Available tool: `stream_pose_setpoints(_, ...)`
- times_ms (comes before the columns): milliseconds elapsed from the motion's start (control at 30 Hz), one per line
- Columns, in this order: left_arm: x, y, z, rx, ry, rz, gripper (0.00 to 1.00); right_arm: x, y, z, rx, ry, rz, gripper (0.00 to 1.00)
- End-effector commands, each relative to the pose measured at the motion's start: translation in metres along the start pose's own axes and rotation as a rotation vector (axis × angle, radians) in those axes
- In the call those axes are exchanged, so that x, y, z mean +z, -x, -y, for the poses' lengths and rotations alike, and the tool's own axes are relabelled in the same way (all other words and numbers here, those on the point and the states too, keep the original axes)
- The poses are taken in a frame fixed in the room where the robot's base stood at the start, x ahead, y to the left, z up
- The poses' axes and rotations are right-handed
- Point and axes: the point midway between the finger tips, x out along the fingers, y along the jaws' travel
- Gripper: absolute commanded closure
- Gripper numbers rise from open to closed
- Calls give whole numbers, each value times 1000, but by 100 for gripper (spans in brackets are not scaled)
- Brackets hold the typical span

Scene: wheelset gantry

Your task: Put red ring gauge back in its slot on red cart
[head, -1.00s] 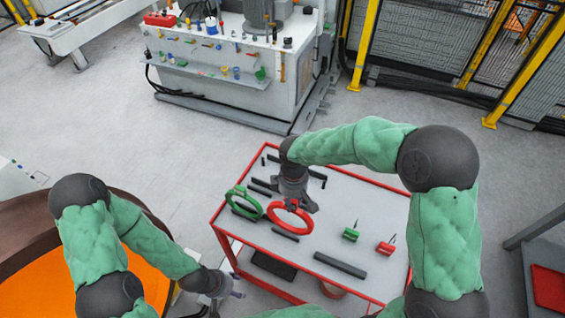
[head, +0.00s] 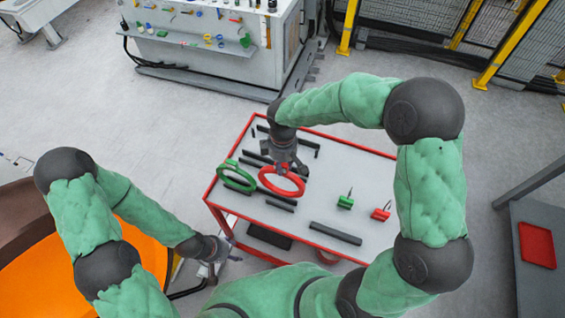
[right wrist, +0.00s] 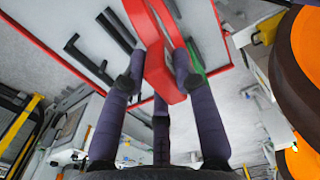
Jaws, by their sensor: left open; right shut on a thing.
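The red ring gauge (head: 281,181) is at the left part of the red cart (head: 384,155), over its grey top. My right gripper (head: 287,168) is shut on the ring's far rim. In the right wrist view the red ring (right wrist: 160,55) stands between the fingers (right wrist: 157,85). I cannot tell whether the ring touches the top or hangs just above it. Black bars (head: 280,205) on the cart lie around it; the slot itself is hard to make out. My left gripper (head: 225,249) is open and empty, beside the cart's left front corner.
A green ring (head: 238,179) stands just left of the red one. Small green (head: 345,202) and red (head: 380,214) gauges and a long black bar (head: 335,233) are on the cart's right and front. A workbench with tools (head: 215,45) stands behind.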

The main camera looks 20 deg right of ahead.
Motion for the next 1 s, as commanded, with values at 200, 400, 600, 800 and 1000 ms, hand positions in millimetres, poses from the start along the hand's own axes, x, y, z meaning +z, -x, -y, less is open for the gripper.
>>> stream_pose_setpoints(200,-1,-16,6,0,0,0,43,0,-21,0,0,0,0,100)
stream_pose_setpoints(400,-1,-27,10,0,0,0,43,0,-37,0,0,-1,0,100)
stream_pose_setpoints(600,-1,-32,11,0,0,0,43,0,-44,-1,1,-1,-1,100)
stream_pose_setpoints(800,-1,-31,11,0,0,0,43,0,-44,-1,1,-1,-1,100)
stream_pose_setpoints(1000,-1,-31,11,0,0,0,43,0,-44,0,1,-1,-1,100)
